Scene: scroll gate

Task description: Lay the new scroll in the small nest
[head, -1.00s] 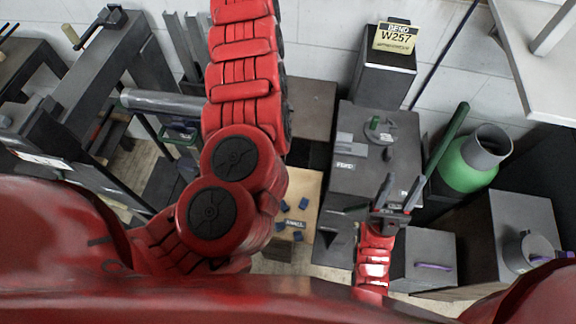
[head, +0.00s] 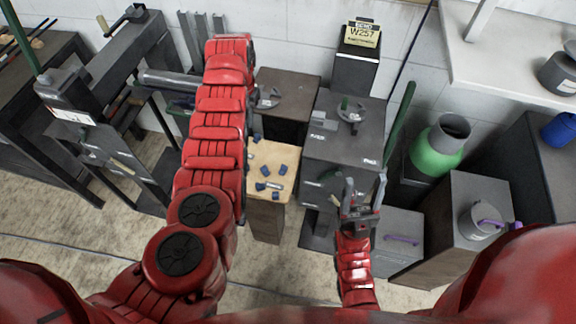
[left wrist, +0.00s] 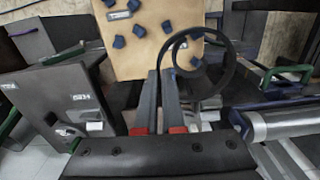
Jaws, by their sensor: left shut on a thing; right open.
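The small nest (head: 262,152) is a pale wooden top with several blue blocks and a label, on a stand in the middle of the head view. It also shows in the left wrist view (left wrist: 150,55). A dark, open, curved ring, taken to be the new scroll (left wrist: 232,62), is at the fingertips of my left gripper (left wrist: 172,78). That gripper is shut on it, and the ring overlaps the lower right corner of the wooden top in that view. The head view hides this gripper behind my arm. My right gripper (head: 364,192) is open and empty before the dark cabinet.
A dark cabinet (head: 345,150) with labels and a grey round piece (head: 350,112) stands right of the nest. A dark stand (head: 288,84) behind the nest shows a grey curved piece (head: 268,98). A green vessel (head: 438,150) is farther right. A grey roller (head: 165,80) is left.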

